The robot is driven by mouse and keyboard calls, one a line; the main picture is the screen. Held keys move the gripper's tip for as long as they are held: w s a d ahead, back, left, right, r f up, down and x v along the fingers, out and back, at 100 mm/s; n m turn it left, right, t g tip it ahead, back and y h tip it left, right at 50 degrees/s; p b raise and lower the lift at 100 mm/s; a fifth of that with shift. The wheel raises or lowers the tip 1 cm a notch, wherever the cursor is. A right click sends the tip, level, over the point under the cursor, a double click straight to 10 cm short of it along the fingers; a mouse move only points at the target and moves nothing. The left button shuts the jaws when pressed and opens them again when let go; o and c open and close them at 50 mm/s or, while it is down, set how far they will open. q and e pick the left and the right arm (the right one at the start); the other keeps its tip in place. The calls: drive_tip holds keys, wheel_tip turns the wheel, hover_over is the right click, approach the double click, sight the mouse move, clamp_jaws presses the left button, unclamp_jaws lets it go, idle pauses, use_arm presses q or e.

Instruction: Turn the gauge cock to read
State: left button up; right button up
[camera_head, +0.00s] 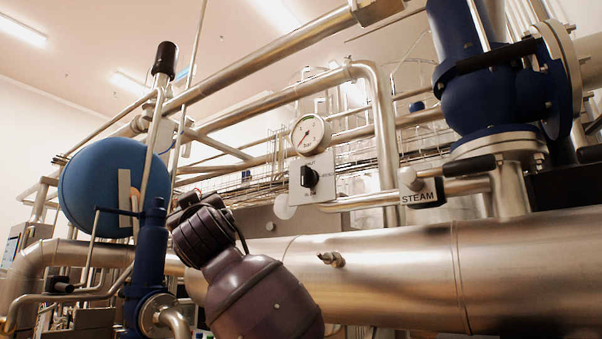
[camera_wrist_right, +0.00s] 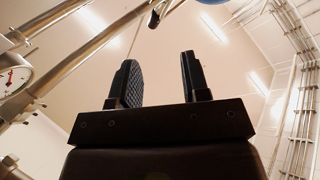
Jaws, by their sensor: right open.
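The round white pressure gauge (camera_head: 310,134), with a red needle, stands on a pipe in the middle of the head view. Below it is a pale plate (camera_head: 322,170) carrying the black gauge cock knob (camera_head: 309,177); its lettering is too small to read surely. The gauge also shows, cut off, at the left edge of the right wrist view (camera_wrist_right: 12,80). My right gripper (camera_wrist_right: 160,65) is open and empty, its two dark fingers apart. In the head view my right wrist mostly hides it, left of and below the knob, apart from it. My left gripper is out of view.
A thick steel pipe (camera_head: 400,270) runs across below the plate. A STEAM label (camera_head: 420,197) sits right of the knob. A blue ball-shaped vessel (camera_head: 105,185) and blue valve (camera_head: 150,250) stand left; a large blue valve body (camera_head: 490,95) stands right.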

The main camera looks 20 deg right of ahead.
drive_tip(key=s+d+r+m+g+h, duration=0.1)
drive_tip(key=s+d+r+m+h, duration=0.2)
drive_tip(key=r+h, duration=0.35)
drive_tip(key=s+d+r+m+g+h, duration=0.1)
drive_tip(key=s+r+m+h, duration=0.2)
drive_tip(key=r+m+h, duration=0.4)
drive_tip(key=m+g+h, duration=0.4)
drive_tip(key=m+g, duration=0.5)
drive_tip(key=g, duration=0.1)
approach(303, 173)
drive_tip(key=p+x, duration=0.3)
drive_tip(key=x, duration=0.5)
drive_tip(key=shift+w+d, duration=0.2)
drive_tip(key=shift+d, duration=0.05)
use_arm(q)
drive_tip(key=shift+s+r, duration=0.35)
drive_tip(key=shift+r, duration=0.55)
use_arm(e)
drive_tip(key=shift+w+d, duration=0.25)
drive_tip(key=shift+d, duration=0.05)
drive_tip(key=c, duration=0.6)
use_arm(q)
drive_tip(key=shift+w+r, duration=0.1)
use_arm(e)
clamp_jaws()
